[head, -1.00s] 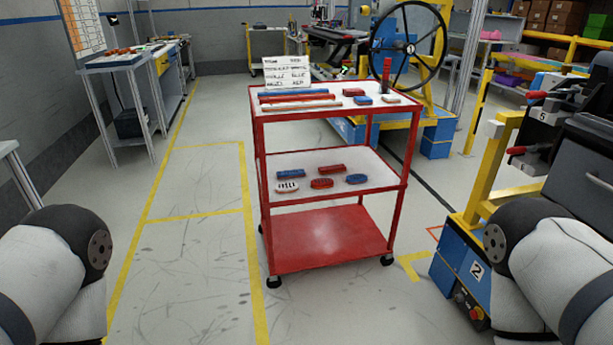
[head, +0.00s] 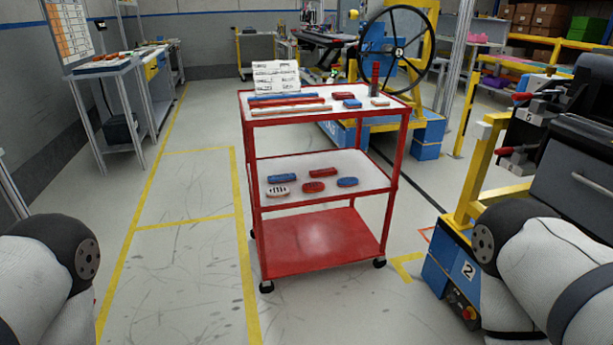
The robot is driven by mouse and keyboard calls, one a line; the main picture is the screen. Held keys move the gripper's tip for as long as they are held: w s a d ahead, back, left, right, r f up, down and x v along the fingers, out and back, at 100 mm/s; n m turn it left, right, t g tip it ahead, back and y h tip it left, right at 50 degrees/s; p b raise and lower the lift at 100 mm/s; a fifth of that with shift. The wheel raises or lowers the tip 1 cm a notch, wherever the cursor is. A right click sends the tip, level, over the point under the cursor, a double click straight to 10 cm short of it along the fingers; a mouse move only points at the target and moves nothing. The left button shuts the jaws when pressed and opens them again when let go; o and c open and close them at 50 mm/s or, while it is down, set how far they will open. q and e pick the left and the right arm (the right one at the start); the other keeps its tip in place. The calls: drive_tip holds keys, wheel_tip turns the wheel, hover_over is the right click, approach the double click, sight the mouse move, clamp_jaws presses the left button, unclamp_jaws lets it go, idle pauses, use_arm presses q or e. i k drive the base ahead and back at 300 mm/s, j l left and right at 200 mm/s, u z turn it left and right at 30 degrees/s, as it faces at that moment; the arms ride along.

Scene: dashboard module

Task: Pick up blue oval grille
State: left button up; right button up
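The blue oval grille (head: 347,182) lies on the middle shelf of a red cart (head: 372,187), at the right end of the front row of parts. A red oval part (head: 313,187) lies to its left, and a white oval part (head: 278,191) lies further left. Behind them on the same shelf are a blue rectangular part (head: 282,178) and a red rectangular part (head: 323,172). Only my arm links show at the lower left and lower right corners. Both grippers are out of view, and nothing of mine touches the cart.
The cart's top shelf holds long bars, small parts and a sign (head: 276,78). A blue and yellow station (head: 452,275) stands at the right. A workbench (head: 108,72) stands at the left. The floor before the cart is clear.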

sight(344, 182)
drive_tip(key=z, duration=2.55)
drive_tip(key=u, duration=2.15)
drive_tip(key=i+l+u, duration=0.2)
drive_tip(key=i+l, duration=1.25)
drive_tip(key=i, duration=0.1)
